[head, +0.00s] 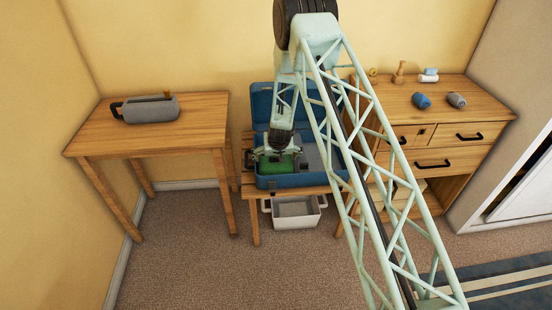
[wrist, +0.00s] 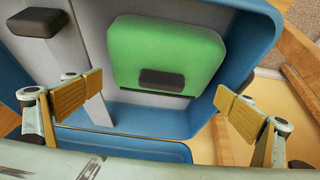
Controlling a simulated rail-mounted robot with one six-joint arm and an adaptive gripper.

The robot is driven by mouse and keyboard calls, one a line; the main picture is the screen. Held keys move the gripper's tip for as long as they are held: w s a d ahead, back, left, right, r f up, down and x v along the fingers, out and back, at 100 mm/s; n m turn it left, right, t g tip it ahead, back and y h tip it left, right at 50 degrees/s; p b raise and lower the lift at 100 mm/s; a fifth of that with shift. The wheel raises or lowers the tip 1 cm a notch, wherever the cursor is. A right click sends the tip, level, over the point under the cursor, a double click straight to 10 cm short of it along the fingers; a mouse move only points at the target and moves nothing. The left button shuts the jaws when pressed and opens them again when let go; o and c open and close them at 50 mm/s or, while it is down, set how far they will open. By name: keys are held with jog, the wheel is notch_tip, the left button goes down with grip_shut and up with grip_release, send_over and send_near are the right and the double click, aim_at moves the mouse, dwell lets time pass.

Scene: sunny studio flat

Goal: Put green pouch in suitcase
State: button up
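The green pouch (head: 277,164) lies inside the open blue suitcase (head: 300,181), in its left part. In the wrist view the pouch (wrist: 160,45) rests on the grey inside of the suitcase (wrist: 245,60), with a dark patch on its near side. My gripper (wrist: 160,98) is open and empty. Its two yellow-padded fingers are wide apart, one to each side of the pouch's near edge, and I see no contact. In the head view my gripper (head: 278,148) is just above the pouch and partly hides it.
The suitcase stands on a low wooden table (head: 256,210), with a white bin (head: 296,222) beneath. A wooden table (head: 85,148) at left holds a grey object (head: 150,109). A wooden dresser (head: 470,140) at right holds a blue roll (head: 421,101) and a grey roll (head: 456,100).

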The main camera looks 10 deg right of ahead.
jog(key=shift+r, duration=0.15)
jog(key=shift+r+p, duration=0.5)
jog(key=shift+r, duration=0.05)
jog(key=p+v, duration=0.1)
jog(key=v, duration=1.1)
jog(key=shift+p, duration=0.35)
dwell(0.4)
